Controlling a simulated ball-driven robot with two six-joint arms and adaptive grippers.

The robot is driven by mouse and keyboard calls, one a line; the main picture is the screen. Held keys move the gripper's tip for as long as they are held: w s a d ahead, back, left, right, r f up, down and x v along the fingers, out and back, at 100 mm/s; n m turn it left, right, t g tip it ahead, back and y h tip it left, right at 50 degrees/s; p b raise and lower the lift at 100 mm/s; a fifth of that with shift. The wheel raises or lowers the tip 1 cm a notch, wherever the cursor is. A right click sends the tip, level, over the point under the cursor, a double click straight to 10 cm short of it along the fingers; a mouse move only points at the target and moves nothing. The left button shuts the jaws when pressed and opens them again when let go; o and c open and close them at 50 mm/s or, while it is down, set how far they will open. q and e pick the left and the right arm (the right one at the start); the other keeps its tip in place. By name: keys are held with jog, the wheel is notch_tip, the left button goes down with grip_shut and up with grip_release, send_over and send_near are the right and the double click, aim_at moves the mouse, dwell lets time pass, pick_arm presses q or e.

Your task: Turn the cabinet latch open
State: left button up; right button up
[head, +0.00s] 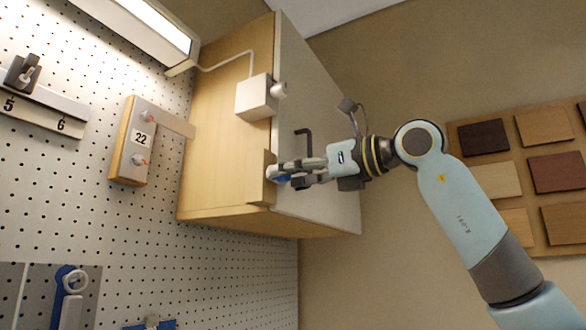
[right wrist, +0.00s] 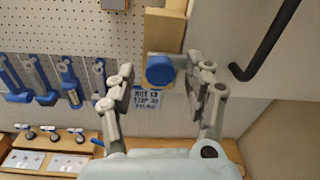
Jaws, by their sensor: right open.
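The cabinet (head: 225,165) hangs on the pegboard wall in the head view, with a pale wooden side and a grey door (head: 320,130). The latch has a round blue knob (right wrist: 160,70) in the right wrist view, on a wooden block at the cabinet's edge. In the head view only a bit of the blue latch (head: 283,178) shows behind my fingers. My right gripper (head: 284,174) is at the latch. In the right wrist view the fingers of my right gripper (right wrist: 165,84) are open, one on each side of the knob, with gaps visible. My left gripper is not in view.
A black door handle (head: 306,145) is close beside my right gripper; it also shows in the right wrist view (right wrist: 268,45). A white box (head: 257,97) with a cable sits higher on the cabinet. Blue-handled tools (right wrist: 70,82) hang on the pegboard. Wood samples (head: 497,180) are at the right.

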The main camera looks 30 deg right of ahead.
grip_shut()
jog(key=shift+n, duration=0.4)
jog(key=n+b, duration=0.2)
jog(key=n, duration=1.5)
jog(key=shift+y, duration=0.4)
jog(key=shift+f+n, duration=0.1)
jog(key=shift+n, duration=0.3)
